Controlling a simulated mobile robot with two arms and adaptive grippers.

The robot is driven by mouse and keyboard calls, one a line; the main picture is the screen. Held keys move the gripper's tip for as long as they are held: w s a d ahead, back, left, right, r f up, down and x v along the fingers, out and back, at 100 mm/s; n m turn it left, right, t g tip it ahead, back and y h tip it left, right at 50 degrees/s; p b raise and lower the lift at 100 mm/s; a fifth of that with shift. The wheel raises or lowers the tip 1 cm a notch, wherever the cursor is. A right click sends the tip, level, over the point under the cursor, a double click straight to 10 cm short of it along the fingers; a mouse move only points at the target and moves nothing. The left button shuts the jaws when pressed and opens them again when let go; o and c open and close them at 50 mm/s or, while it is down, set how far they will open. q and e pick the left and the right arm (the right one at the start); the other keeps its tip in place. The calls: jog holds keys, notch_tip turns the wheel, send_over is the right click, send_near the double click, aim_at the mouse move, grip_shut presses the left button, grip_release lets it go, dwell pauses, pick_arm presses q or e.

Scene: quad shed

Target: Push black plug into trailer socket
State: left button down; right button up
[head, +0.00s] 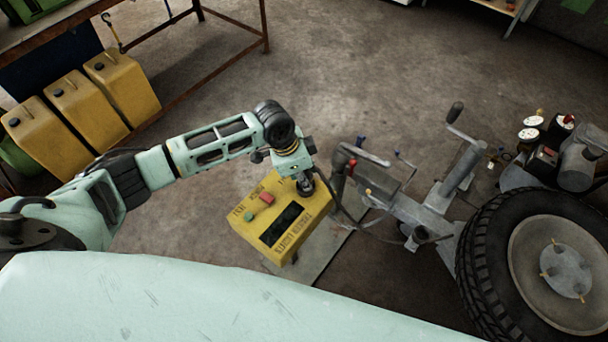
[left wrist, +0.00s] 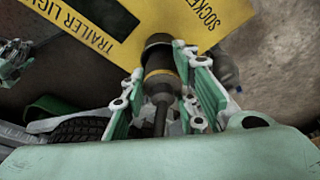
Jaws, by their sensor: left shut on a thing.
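The black plug (left wrist: 160,72), with a yellow ring, is held between the fingers of my left gripper (left wrist: 162,80). In the head view, my left gripper (head: 305,178) is over the upper right part of the yellow box (head: 244,236). The box has a dark panel, a red button, a green button and printed labels. The plug's front end meets the box face near the word SOCKET (left wrist: 207,14). The plug hides the socket, so I cannot tell how deep it sits. A pale green jointed part at the left wrist view's left edge looks like my right gripper (left wrist: 14,62).
A cable (head: 345,212) runs from the plug towards the grey trailer hitch (head: 410,215) on the right. A large tyre (head: 493,255) stands at the lower right. Several yellow canisters (head: 122,88) stand at the left by a bench. The floor behind the box is clear.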

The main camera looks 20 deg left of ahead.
pick_arm(q)
jog(key=shift+f, duration=0.35)
jog(key=c, duration=1.3)
grip_release()
jog(key=shift+o, duration=0.6)
jog(key=o, duration=0.4)
jog(key=shift+c, duration=0.2)
jog(key=shift+r+p, duration=4.55)
jog(key=shift+p, duration=0.05)
jog(key=shift+s+f, duration=0.1)
